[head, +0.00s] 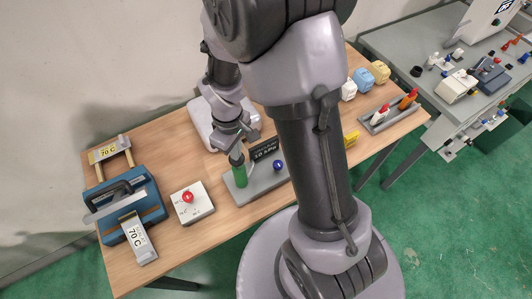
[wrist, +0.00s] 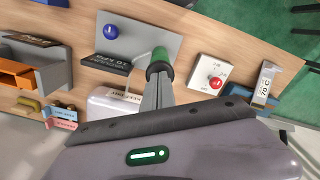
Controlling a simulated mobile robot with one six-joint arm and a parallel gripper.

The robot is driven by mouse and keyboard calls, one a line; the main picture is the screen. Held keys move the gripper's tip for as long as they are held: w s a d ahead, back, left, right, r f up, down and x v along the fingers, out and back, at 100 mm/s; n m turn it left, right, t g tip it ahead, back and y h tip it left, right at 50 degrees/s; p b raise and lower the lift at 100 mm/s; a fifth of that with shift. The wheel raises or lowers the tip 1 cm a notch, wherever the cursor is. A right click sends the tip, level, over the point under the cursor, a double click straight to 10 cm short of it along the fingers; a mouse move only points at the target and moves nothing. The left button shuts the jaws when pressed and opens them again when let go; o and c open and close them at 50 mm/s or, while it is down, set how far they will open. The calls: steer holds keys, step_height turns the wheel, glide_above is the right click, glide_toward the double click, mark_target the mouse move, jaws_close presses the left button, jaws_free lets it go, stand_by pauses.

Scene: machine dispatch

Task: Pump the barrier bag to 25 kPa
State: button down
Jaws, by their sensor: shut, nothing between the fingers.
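A green cylindrical pump (head: 240,175) stands on a grey base plate (head: 262,183); in the wrist view its dark top (wrist: 159,66) faces me. My gripper (head: 237,156) is shut and empty, its tips at or just over the pump's top; I cannot tell whether they touch. The fingers show in the wrist view (wrist: 157,88). A dark display (head: 265,149) on the plate appears to read 10 kPa. A blue knob (head: 278,165) is right of the pump. A white, pillow-like thing (head: 201,122), perhaps the barrier bag, lies behind, partly hidden by my arm.
Left on the wooden table are a white box with a red knob (head: 188,197) and a blue device (head: 124,208) with 70 C tags. To the right are small containers (head: 380,71) and a grey tray with tools (head: 388,114). A grey bench (head: 420,50) stands beyond.

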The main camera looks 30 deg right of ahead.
steer(key=shift+r+p, duration=1.6)
steer(key=shift+r, duration=0.35)
steer(key=shift+f, duration=0.1)
steer(key=shift+f+b, duration=1.85)
steer(key=shift+f, duration=0.1)
step_height(320, 180, up, 7)
steer(key=p, duration=0.5)
